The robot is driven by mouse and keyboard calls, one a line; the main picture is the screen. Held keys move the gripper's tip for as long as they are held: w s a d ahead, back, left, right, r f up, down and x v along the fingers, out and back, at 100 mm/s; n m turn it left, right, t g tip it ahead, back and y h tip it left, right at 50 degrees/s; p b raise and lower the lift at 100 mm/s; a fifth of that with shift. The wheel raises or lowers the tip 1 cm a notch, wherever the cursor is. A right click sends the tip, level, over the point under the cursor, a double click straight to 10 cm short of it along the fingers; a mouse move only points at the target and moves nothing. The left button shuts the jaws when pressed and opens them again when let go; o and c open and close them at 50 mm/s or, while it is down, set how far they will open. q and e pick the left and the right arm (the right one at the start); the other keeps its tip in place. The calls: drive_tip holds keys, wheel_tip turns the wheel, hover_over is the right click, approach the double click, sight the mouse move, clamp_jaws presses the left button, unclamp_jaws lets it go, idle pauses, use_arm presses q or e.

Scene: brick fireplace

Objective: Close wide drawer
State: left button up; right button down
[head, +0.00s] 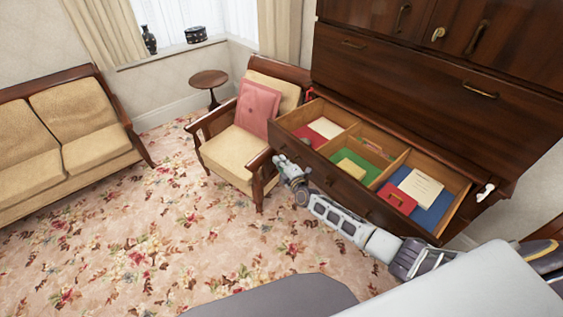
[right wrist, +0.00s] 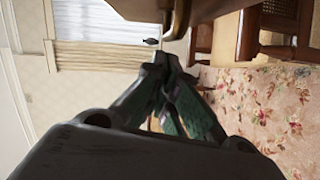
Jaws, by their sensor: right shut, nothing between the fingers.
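The wide drawer (head: 338,180) is pulled out of the dark wooden cabinet (head: 400,75) in the head view. Its inside is split into compartments. My right arm reaches along the drawer's front from the lower right. My right gripper (head: 281,164) is by the front's left end, near the armchair, and looks shut and empty. Whether it touches the drawer I cannot tell. In the right wrist view its fingers (right wrist: 166,62) are together, just below a brown wooden edge (right wrist: 135,8). My left gripper is not in view.
The drawer holds a red box (head: 396,198), a cream booklet (head: 420,188) and other flat items. An armchair (head: 235,155) with a pink cushion stands close to the drawer's left end. A sofa (head: 65,130) is at the left. The flowered carpet (head: 150,235) between is clear.

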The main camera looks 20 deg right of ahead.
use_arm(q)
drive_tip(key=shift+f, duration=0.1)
use_arm(e)
drive_tip(key=shift+w+d, duration=0.15)
drive_tip(key=shift+d, duration=0.1)
drive_tip(key=shift+d, duration=0.1)
